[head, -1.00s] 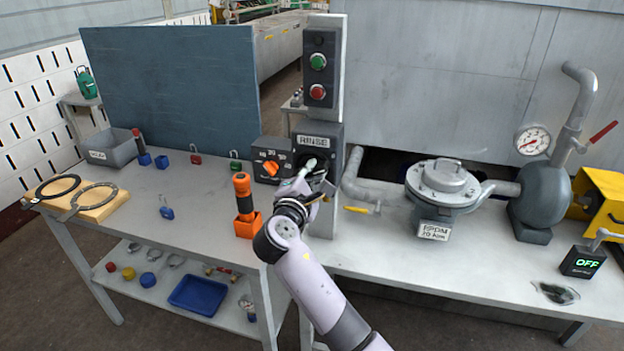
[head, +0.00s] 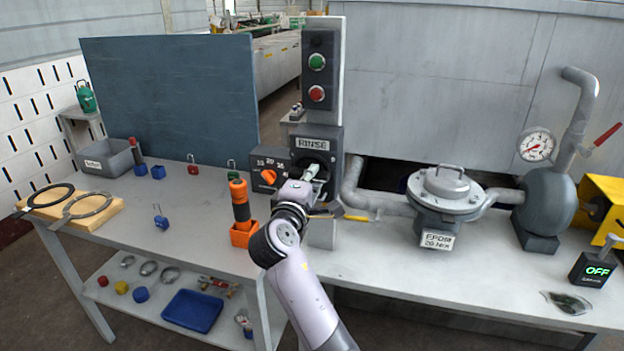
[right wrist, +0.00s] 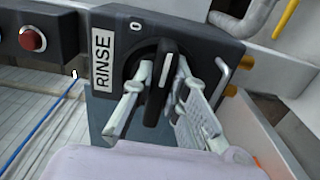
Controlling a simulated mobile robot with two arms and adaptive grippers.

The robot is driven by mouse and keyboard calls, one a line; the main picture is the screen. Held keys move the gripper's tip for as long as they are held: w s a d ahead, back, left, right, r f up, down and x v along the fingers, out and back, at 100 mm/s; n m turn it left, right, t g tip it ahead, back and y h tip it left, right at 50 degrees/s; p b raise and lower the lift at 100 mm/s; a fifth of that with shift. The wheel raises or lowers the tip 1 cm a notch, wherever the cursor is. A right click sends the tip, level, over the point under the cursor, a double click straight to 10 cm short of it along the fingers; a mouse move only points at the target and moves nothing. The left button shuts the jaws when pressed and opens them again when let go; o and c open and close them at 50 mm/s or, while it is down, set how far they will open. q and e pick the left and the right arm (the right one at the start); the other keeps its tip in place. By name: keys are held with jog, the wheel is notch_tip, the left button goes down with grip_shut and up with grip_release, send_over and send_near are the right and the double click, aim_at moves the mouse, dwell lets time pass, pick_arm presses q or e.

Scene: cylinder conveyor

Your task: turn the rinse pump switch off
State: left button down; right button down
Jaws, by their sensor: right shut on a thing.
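The rinse pump switch (head: 335,160) is a dark box with a RINSE label, below a panel with a green and a red button. In the right wrist view its black handle (right wrist: 158,85) has a white line at its upper end. A "0" mark shows up and left of that end. The handle lies roughly along the label's line of text. My right gripper (right wrist: 158,80) is shut on the handle, one pale finger on each side. In the head view my right gripper (head: 311,172) covers most of the handle. My left gripper is out of view.
An orange dial box (head: 272,172) and an orange tool in a holder (head: 241,212) stand left of the switch. A pipe and a yellow-handled valve (head: 357,218) lie close on its right. A lidded housing (head: 447,190) stands further right. A display (head: 597,271) reads OFF.

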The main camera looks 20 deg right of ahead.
jog(key=shift+f, duration=0.1)
jog(key=c, duration=1.6)
grip_release()
jog(key=shift+r, duration=0.2)
